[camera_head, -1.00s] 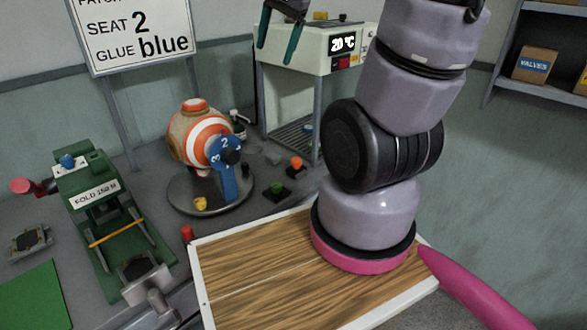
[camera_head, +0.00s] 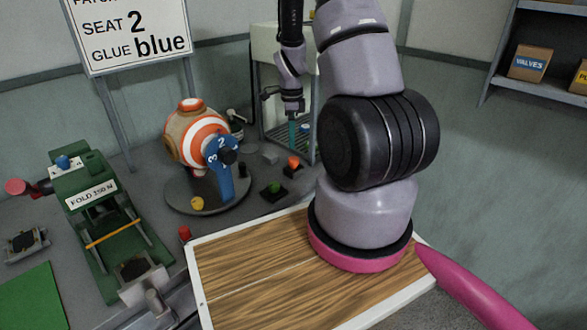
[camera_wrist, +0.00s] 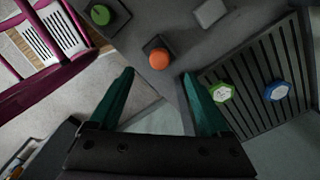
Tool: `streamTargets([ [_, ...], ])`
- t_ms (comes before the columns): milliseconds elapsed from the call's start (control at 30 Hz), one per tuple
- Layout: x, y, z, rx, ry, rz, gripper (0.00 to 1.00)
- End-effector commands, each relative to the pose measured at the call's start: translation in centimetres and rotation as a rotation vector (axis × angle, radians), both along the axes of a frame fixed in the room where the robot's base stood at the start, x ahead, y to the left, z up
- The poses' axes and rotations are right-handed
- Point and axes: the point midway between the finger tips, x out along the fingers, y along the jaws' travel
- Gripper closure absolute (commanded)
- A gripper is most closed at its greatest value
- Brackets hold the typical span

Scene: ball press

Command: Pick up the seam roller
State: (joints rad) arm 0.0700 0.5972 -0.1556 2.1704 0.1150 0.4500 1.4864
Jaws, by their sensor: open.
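I cannot pick out the seam roller for certain in either view. A small dark item with a pale upright part (camera_head: 234,118) stands behind the striped ball (camera_head: 198,135), too small to name. My gripper (camera_head: 299,143) hangs low in front of the oven's slatted rack. In the wrist view my gripper (camera_wrist: 158,74) has its two green fingers wide apart, with nothing between them. An orange knob on a black base (camera_wrist: 158,58) shows just beyond the fingertips, and a green knob (camera_wrist: 101,14) lies farther off.
A grey block (camera_wrist: 210,12) lies near the knobs. Green and blue hexagonal pieces (camera_wrist: 222,92) (camera_wrist: 277,90) sit on the slatted rack (camera_wrist: 258,65). A green press (camera_head: 95,215) stands left. A wood-topped board (camera_head: 250,270) is in front. The oven (camera_head: 268,60) is partly hidden by my arm.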

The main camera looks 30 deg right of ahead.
Motion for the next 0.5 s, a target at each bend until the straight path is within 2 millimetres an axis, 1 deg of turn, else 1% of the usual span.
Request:
streamTargets([
  [33, -0.1, -0.1, -1.0, 0.001, 0.004, 0.000, 0.19],
  [100, -0.2, 0.0, -2.1, 0.002, 0.004, 0.002, 0.19],
  [200, -0.1, -0.1, -3.4, 0.000, 0.003, 0.001, 0.19],
  [367, -0.1, -0.1, -4.5, 0.002, 0.001, 0.003, 0.19],
  [467, -0.3, -0.4, -5.6, 0.001, 0.003, 0.001, 0.19],
  [500, -0.4, -0.5, -6.3, 0.003, 0.004, 0.001, 0.19],
])
